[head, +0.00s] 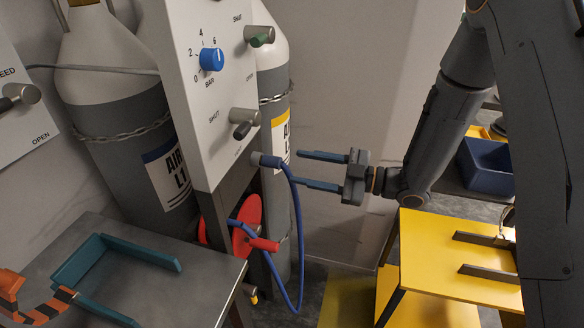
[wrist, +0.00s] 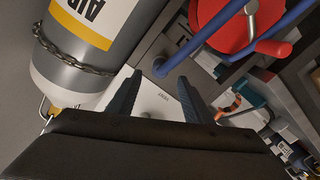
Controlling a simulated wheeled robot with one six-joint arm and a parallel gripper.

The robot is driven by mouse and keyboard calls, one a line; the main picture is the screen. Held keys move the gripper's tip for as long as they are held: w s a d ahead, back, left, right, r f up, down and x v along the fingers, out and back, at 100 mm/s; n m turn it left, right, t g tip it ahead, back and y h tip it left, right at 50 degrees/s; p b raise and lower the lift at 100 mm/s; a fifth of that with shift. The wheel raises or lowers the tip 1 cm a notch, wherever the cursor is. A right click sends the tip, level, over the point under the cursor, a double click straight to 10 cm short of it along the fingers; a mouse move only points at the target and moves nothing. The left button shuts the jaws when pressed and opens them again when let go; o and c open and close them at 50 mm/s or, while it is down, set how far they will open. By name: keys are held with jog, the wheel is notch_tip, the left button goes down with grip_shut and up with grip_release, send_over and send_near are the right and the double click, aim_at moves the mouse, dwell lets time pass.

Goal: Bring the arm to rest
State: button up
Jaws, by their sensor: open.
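My gripper (head: 298,167) is open and empty in the head view, held out level at mid-picture with its fingers pointing left.
A blue hose (head: 299,235) hangs from the plug in a loop by a red reel (head: 245,222). Gas cylinders (head: 108,65) (head: 274,85) stand behind the panel. A grey bench (head: 185,285) is at lower left, a yellow table (head: 440,255) at right. A blue bin (head: 487,167) stands behind.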

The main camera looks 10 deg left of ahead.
jog(key=shift+d, duration=0.35)
jog(key=w+d+f+m+t+h, duration=0.1)
jog(key=w+d+m+t+h, duration=0.55)
jog(key=w, duration=0.25)
jog(key=s+d+m+h, duration=0.2)
jog(key=d+m+h, duration=0.6)
jog(key=d, duration=0.7)
jog(key=s+d+m+g+h, duration=0.1)
jog(key=s+d+m+g, duration=0.2)
jog(key=s, duration=0.8)
jog(key=s+d+r+m+g+h, duration=0.1)
jog(key=s+m+g, duration=0.3)
jog(key=s, duration=0.7)
jog(key=shift+s+d+m+h, duration=0.35)
jog(key=shift+d+m+h, duration=0.4)
jog(key=shift+d+m, duration=0.15)
